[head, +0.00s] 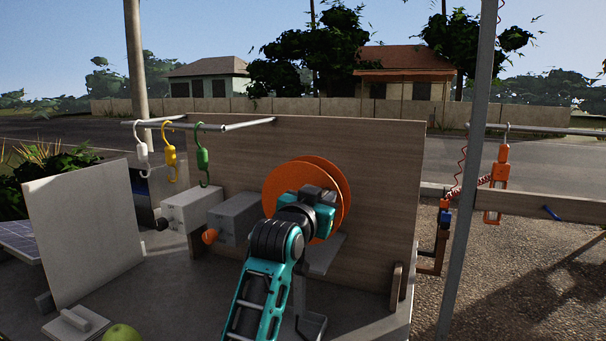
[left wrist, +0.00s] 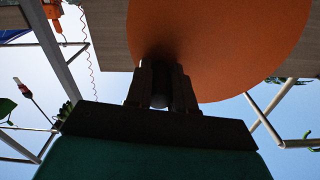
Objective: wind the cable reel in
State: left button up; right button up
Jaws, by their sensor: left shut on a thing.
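The cable reel (head: 282,187) has orange discs and stands upright on the bench in front of a wooden panel. In the left wrist view its orange disc (left wrist: 240,50) fills the top right. My left gripper (head: 318,205) is against the front of the reel, and my arm covers the reel's lower part and hub. The fingertips are dark in shadow there. My right gripper is not in view.
White, yellow and green hooks (head: 203,160) hang from a rail at left. Grey boxes (head: 236,215) stand left of the reel. A pale board (head: 85,235) and a green fruit (head: 123,333) are at front left. A metal post (head: 468,190) rises at right.

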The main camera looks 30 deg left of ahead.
pick_arm(q)
jog(key=shift+f, duration=0.1)
jog(key=shift+d+f+b, duration=0.25)
jog(key=shift+f, duration=0.3)
jog(key=shift+d+f+b, duration=0.2)
jog(key=shift+f, duration=0.3)
notch_tip(320, 180, down, 2)
jog(key=shift+f+b, duration=0.25)
jog(key=shift+b, duration=0.3)
